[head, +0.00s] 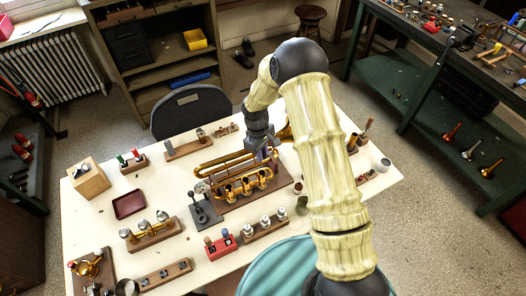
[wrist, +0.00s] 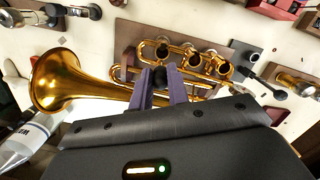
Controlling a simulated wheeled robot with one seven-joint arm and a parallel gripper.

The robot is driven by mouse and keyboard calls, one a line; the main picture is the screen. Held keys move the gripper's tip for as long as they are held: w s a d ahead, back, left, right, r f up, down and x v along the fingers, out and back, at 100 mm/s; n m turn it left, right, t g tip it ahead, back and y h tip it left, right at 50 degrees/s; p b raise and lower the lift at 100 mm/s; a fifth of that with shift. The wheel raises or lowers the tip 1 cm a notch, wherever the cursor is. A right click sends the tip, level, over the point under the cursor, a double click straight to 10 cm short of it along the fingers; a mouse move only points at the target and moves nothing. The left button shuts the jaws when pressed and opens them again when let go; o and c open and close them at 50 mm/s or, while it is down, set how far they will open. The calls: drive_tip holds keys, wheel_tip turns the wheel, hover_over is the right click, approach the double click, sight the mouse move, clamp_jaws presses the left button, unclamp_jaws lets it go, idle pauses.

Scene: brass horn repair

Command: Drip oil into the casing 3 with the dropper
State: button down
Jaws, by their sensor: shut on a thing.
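The brass trumpet (head: 240,172) lies on a brown wooden board (head: 282,182) on the white table. Its three open valve casings stand in a row in the wrist view: one near the fingers (wrist: 161,48), a middle one (wrist: 194,62) and one farther right (wrist: 222,69). No numbers are legible on them. My gripper (wrist: 161,84) is over the trumpet, its purple fingers shut on a small dark piece that looks like the dropper's bulb (wrist: 160,75). The dropper's tip is hidden, so I cannot tell whether it is over a casing. In the head view my arm partly covers the trumpet.
A wooden rack with silver-topped pieces (head: 265,229), a red block (head: 221,246) and a dark stand (head: 203,209) sit near the trumpet's front. A dark red tray (head: 129,204) lies left. The bell (wrist: 62,80) flares beside my gripper.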

wheel_tip(320, 180, down, 2)
drive_tip(key=shift+s+f+b, duration=0.1)
drive_tip(key=shift+b, duration=0.45)
drive_tip(key=shift+f+b, duration=0.35)
drive_tip(key=shift+f, duration=0.3)
idle(0.8)
drive_tip(key=shift+f+b, duration=1)
drive_tip(key=shift+f, duration=0.2)
drive_tip(key=shift+r, duration=0.1)
idle(2.0)
drive_tip(key=shift+r+p, duration=1.65)
drive_tip(key=shift+r, duration=0.9)
drive_tip(key=shift+d, duration=0.1)
